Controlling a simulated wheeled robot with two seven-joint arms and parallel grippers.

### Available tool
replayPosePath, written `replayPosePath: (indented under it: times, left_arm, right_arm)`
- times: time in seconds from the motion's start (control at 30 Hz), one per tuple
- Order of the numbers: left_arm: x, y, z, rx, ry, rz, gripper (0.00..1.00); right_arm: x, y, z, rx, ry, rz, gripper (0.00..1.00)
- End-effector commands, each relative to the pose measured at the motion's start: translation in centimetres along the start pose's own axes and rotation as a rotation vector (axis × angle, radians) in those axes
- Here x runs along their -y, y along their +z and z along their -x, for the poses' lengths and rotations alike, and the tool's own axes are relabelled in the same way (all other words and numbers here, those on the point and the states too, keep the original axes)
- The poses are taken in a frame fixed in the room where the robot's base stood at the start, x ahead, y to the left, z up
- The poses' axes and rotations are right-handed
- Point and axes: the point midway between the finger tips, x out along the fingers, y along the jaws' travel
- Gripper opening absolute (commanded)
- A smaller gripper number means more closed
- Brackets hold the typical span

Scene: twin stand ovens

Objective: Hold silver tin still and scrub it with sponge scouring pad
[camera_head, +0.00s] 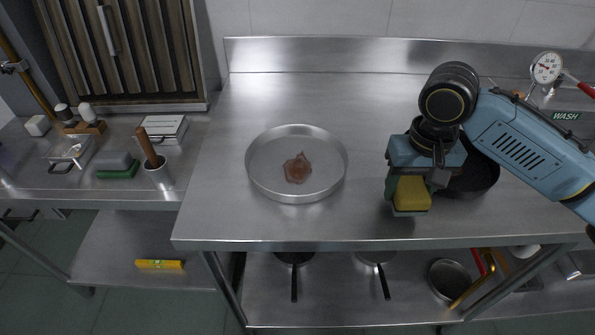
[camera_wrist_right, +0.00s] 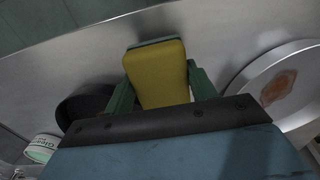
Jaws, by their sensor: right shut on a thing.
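The silver tin (camera_head: 262,185) is a round shallow pan on the steel table, with a reddish-brown stain (camera_head: 297,168) on its inside floor. In the right wrist view the tin (camera_wrist_right: 292,62) shows at the right edge, partly cut off. My right gripper (camera_head: 411,190) is shut on the sponge scouring pad (camera_head: 411,195), yellow with a darker green layer. The sponge (camera_wrist_right: 158,75) sits between the fingers in the right wrist view. The gripper holds it to the right of the tin, apart from it, near the table's front. My left gripper is not in view.
A dark pan (camera_head: 478,178) stands behind and right of my right gripper. A dial gauge (camera_head: 546,68) and a WASH sign are at the far right. A side counter at left holds a green-and-grey block (camera_head: 118,167) and a wooden-handled tool in a cup (camera_head: 158,172). Table around the tin is clear.

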Motion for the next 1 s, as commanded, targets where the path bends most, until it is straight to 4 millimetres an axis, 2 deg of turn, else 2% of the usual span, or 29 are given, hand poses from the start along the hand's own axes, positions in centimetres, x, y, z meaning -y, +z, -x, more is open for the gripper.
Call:
replayPosePath:
  times: [0.17, 0.27, 0.47, 0.57, 0.77, 1.0]
  left_arm:
    - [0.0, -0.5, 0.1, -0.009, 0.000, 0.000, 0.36]
    - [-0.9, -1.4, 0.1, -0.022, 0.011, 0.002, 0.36]
    - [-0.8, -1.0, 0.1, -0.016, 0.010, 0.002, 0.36]
    - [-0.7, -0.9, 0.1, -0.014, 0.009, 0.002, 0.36]
    - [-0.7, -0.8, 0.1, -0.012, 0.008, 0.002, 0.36]
    - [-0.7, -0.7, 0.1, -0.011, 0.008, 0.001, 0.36]
  right_arm:
    - [0.0, 0.0, 0.1, 0.000, 0.000, 0.000, 0.38]
    - [0.0, 0.0, 0.1, 0.000, 0.000, 0.000, 0.38]
    - [0.2, -0.2, 0.2, 0.000, -0.002, -0.001, 0.38]
    - [1.1, -1.2, 0.7, 0.001, -0.008, -0.004, 0.38]
    - [5.3, -5.2, 3.1, 0.008, -0.028, -0.019, 0.38]
    - [11.4, -9.3, 7.5, 0.010, -0.023, -0.037, 0.38]
